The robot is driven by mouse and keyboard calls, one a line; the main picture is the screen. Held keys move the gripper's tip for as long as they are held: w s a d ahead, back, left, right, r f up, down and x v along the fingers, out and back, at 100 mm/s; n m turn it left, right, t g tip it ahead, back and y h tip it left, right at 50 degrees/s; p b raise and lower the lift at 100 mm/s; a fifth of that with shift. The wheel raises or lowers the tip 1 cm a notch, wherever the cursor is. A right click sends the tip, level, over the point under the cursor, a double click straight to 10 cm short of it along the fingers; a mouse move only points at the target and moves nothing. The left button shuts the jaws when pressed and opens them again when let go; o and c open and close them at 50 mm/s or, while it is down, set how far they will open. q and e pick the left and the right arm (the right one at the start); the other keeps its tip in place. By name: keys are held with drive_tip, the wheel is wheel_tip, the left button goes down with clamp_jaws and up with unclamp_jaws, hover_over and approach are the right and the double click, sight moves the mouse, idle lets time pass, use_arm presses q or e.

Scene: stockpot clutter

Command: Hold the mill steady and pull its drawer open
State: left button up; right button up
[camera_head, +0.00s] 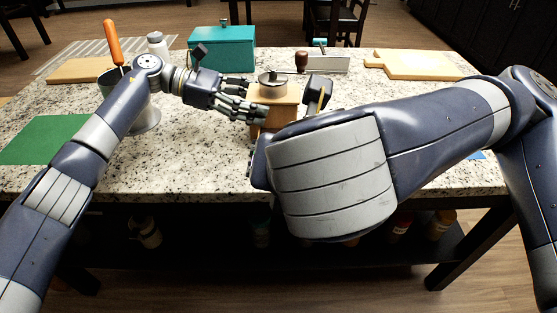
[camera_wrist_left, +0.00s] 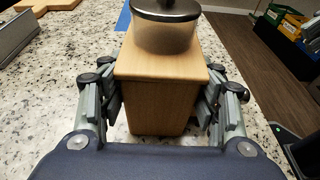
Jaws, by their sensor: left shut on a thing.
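The mill (camera_head: 283,98) is a light wooden box with a metal bowl on top. It stands upright on the granite counter, and its crank knob (camera_head: 301,60) sticks up beside it. My left gripper (camera_head: 246,98) is shut on the mill's body from the left. In the left wrist view its fingers lie along two opposite sides of the mill (camera_wrist_left: 160,100). My right forearm covers the lower front of the mill in the head view.
A teal box (camera_head: 222,48) stands behind the mill, with a grey metal box (camera_head: 325,64) to its right. A cutting board (camera_head: 415,65) lies at the back right. A pot (camera_head: 147,118), an orange-handled tool (camera_head: 113,42) and a green mat (camera_head: 45,139) are on the left.

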use_arm(q)
drive_tip(key=shift+f, duration=0.1)
drive_tip(key=o, duration=1.2)
drive_tip(key=shift+v, duration=6)
